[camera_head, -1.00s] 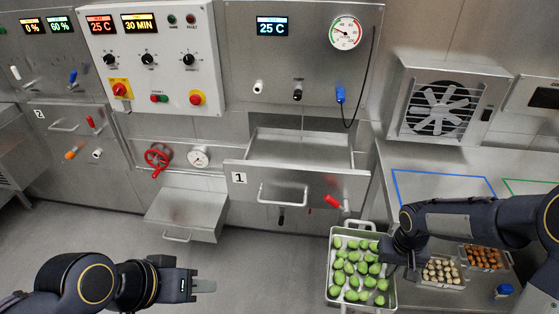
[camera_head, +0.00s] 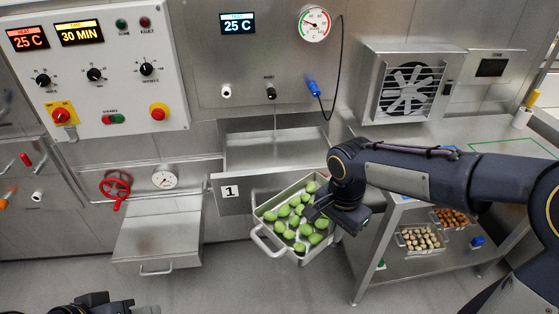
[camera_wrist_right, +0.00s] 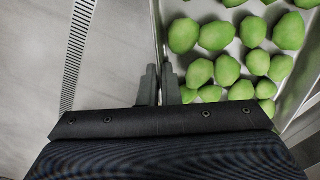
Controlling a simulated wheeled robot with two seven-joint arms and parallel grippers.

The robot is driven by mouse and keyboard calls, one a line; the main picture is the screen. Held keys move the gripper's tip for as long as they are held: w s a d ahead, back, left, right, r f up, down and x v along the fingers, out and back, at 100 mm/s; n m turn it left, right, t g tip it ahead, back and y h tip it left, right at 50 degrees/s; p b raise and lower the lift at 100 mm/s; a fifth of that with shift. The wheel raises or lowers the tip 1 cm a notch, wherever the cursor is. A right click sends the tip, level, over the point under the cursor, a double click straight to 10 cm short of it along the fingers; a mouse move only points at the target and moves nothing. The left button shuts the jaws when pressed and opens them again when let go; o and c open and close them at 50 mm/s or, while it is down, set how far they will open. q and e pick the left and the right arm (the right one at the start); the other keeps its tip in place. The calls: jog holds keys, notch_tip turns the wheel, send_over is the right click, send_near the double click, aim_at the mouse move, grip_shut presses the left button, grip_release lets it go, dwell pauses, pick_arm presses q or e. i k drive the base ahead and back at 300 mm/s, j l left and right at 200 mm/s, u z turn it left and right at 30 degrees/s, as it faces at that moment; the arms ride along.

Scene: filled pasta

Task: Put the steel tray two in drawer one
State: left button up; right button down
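A steel tray (camera_head: 292,254) holding several green, rounded pieces (camera_head: 298,222) hangs in the air before the open drawer one (camera_head: 246,189). It hides the drawer's handle and much of its front. My right gripper (camera_head: 318,212) is at the tray's right side. In the right wrist view its fingers (camera_wrist_right: 158,86) are closed over the tray's side wall (camera_wrist_right: 158,28). The drawer is pulled out and its front carries the label "1"; part of its interior shows behind the tray. My left gripper (camera_head: 108,303) is at the bottom left edge, with its fingers not clearly visible.
A steel bench (camera_head: 430,135) stands right, with a fan unit (camera_head: 408,90) on top and food trays (camera_head: 420,240) on its lower shelf. A red valve wheel (camera_head: 115,186) and a steel box (camera_head: 158,235) are left of the drawer. The floor in front is clear.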

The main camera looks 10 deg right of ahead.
aim_at(288, 162)
jog(key=i, duration=1.35)
